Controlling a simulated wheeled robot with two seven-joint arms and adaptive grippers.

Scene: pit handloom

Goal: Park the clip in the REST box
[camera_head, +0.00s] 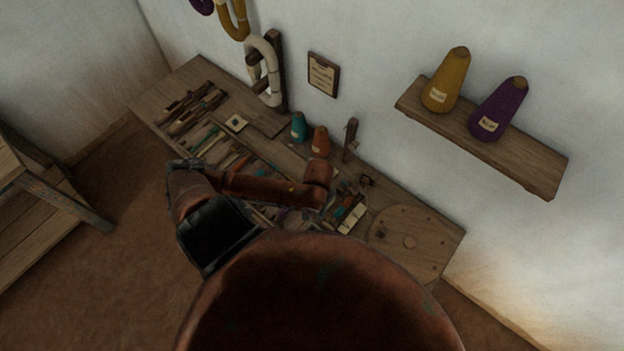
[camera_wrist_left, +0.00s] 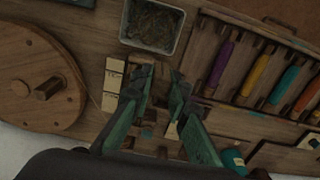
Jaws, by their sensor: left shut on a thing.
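My left gripper (camera_wrist_left: 162,84) is in the left wrist view, with two green fingers reaching over the bench. It is shut on a small dark thing at the fingertips, taken as the clip; its shape is mostly lost against the dark fingers. Pale cream blocks (camera_wrist_left: 113,84) lie just left of the fingers; they also show in the head view (camera_head: 352,217). No REST lettering is readable. A grey-rimmed box (camera_wrist_left: 124,38) with tangled dark fibre stands beyond the fingertips. In the head view my left arm covers part of the bench and the gripper is not clearly seen. My right gripper is not visible.
A round wooden disc with a peg (camera_wrist_left: 46,88) lies left of the fingers. A wooden rack with coloured bobbins (camera_wrist_left: 221,65) is at right. A teal cone (camera_wrist_left: 232,160) stands near the lower right. A wall shelf (camera_head: 540,172) holds two yarn cones.

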